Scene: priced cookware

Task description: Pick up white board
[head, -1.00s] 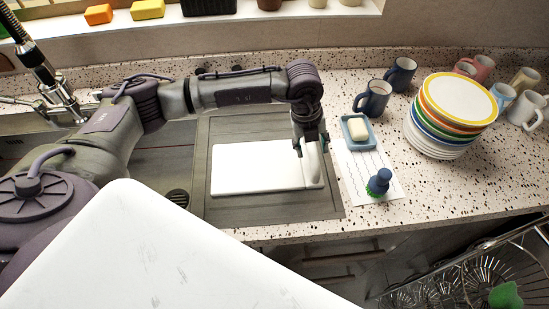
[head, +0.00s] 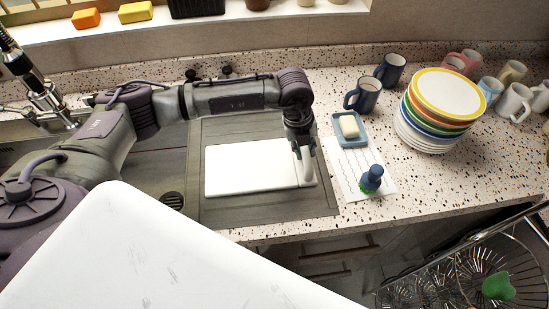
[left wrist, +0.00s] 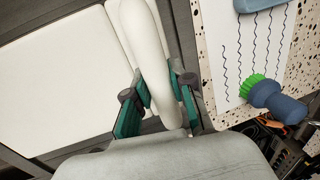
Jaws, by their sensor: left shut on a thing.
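The white board (head: 250,168) lies flat on the dark grey drainboard beside the sink in the head view. Its pale surface also fills the left of the left wrist view (left wrist: 60,80). My left gripper (head: 303,155) is over the board's right end. In the left wrist view its green-padded fingers (left wrist: 160,102) are shut on a rounded white bar (left wrist: 150,50) at that end. I cannot tell whether the bar is part of the board. No gap under the board is visible. My right gripper is not in view.
Right of the board lie a paper sheet (head: 345,180) with wavy lines, a blue brush (head: 371,178) and a soap dish (head: 350,140). Stacked plates (head: 440,105) and several mugs stand farther right. A wire rack (head: 470,275) is at lower right. The faucet (head: 35,85) is at left.

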